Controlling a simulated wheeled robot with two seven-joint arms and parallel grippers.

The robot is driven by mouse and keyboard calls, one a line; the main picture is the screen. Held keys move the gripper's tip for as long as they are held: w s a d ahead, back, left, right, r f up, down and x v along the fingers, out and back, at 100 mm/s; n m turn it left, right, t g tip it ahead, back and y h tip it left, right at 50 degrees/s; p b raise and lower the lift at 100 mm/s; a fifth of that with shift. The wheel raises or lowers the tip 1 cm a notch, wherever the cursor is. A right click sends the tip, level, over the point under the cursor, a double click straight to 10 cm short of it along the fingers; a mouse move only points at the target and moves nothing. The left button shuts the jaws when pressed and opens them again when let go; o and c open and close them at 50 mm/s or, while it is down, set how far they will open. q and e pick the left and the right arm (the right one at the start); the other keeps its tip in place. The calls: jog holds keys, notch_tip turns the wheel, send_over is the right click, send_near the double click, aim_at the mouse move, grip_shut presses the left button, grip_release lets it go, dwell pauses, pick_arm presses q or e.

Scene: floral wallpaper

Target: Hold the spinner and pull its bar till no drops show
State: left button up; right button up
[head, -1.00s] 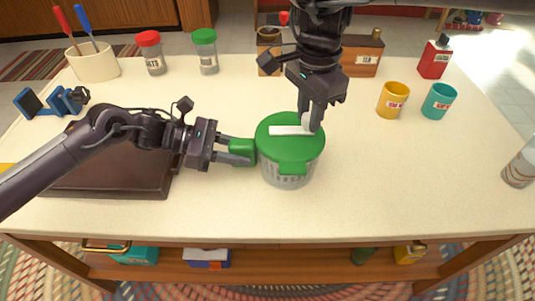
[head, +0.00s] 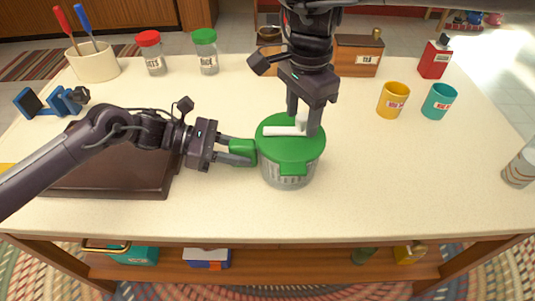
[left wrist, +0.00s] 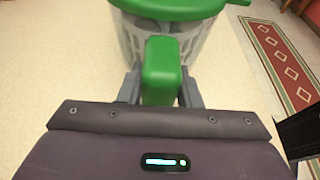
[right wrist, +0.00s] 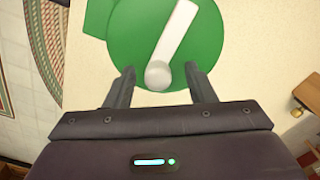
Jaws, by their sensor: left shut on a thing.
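The spinner (head: 288,172) is a clear slotted bowl with a green lid (head: 309,150), upright on the table. A white bar (head: 276,131) with a round knob lies across the lid; in the right wrist view the knob (right wrist: 158,75) shows at the bar's near end. My left gripper (head: 241,152) is shut on the green side handle (left wrist: 161,72) of the spinner. My right gripper (head: 303,121) points down over the lid. Its fingers are open, one on each side of the knob, with gaps visible. I cannot make out drops on the bowl.
A dark brown board (head: 110,180) lies under my left arm. A yellow mug (head: 393,100) and a teal mug (head: 439,101) stand at the right, a glass (head: 520,168) at the right edge. Shakers (head: 205,52) and a wooden box (head: 358,56) stand behind. The table right of the spinner is clear.

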jog(key=shift+r, duration=3.55)
pick_arm(q)
jog(key=o, duration=1)
jog(key=shift+o, duration=0.2)
jog(key=v, duration=1.2)
jog(key=shift+w, duration=0.1)
jog(key=shift+f, duration=0.1)
pick_arm(e)
jog(key=shift+f, duration=0.1)
